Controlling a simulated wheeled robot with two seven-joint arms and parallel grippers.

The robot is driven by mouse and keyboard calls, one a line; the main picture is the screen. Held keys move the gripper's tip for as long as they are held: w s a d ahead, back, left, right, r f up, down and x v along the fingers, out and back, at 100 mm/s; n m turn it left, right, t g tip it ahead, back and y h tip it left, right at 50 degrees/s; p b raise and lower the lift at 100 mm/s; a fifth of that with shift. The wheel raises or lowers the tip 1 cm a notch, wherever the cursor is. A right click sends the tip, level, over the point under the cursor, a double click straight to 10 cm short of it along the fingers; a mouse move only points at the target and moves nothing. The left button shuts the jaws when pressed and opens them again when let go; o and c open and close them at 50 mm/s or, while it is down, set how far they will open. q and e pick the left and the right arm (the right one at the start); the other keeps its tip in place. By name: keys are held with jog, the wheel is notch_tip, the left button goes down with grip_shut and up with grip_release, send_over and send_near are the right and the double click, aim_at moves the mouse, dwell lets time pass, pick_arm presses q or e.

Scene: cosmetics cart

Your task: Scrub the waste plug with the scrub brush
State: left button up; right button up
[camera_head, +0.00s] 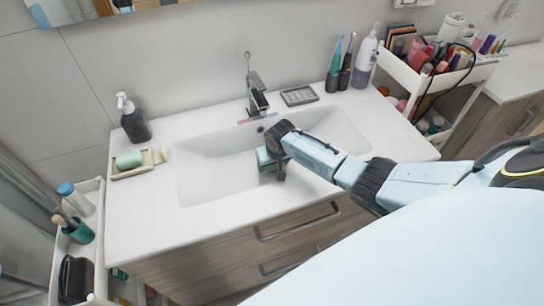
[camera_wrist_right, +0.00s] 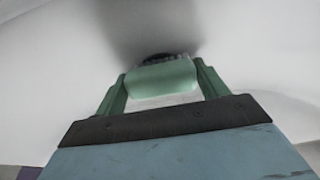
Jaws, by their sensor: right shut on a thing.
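My right gripper (camera_head: 270,165) reaches down into the white sink basin (camera_head: 205,170). In the right wrist view, its two green fingers are shut on the scrub brush (camera_wrist_right: 163,77), which has a pale green body and dark bristles at its far side. The bristles are close to the basin's white surface, over a dark shadow; I cannot tell whether they touch. The waste plug is not visible, perhaps hidden behind the brush and arm. My left gripper is not in view.
A dark faucet (camera_head: 256,92) stands behind the basin, beside a soap rack (camera_head: 299,96). A dark pump bottle (camera_head: 134,121) and a soap tray (camera_head: 132,173) are at the left. Electric toothbrushes (camera_head: 335,75) and a white-blue bottle (camera_head: 364,65) stand at the right, near a loaded cart (camera_head: 400,72).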

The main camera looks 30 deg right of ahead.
jog(key=shift+w+d+f+b, duration=0.15)
jog(key=shift+w+b, duration=0.45)
jog(key=shift+b, duration=0.15)
jog(key=shift+w+d+b, duration=0.25)
jog(key=shift+w+b, duration=0.35)
jog(key=shift+w, duration=0.3)
notch_tip(320, 180, up, 7)
jog(key=p, duration=0.7)
jog(key=shift+r, duration=0.2)
jog(key=shift+r+p, duration=0.1)
jog(key=shift+p, duration=0.25)
